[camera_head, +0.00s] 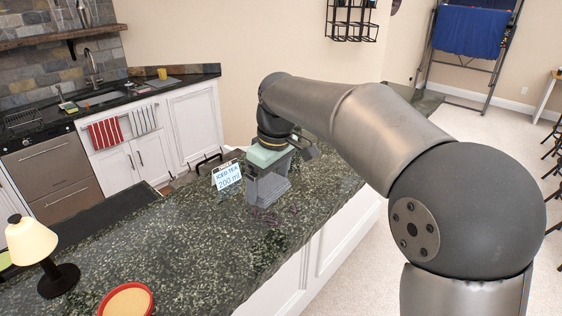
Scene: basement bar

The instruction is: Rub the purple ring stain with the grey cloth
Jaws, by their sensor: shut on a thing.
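My gripper (266,186) points down at the dark green speckled counter (190,250), near its middle. It is shut on a grey thing, which I take to be the grey cloth. The cloth and the fingers are small and alike in colour, so I cannot tell their edges apart. The purple ring stain (266,216) shows as thin, broken purple marks on the counter, just in front of and beside the gripper's lower end. Part of the ring may be hidden behind the gripper. I cannot tell whether the cloth touches the counter.
A small sign reading "ICED TEA 200 ml" (228,176) stands close left of the gripper. A lamp (36,250) and a red-rimmed round dish (128,301) are at the front left. A dark mat (108,214) lies along the counter's left side. The counter between is clear.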

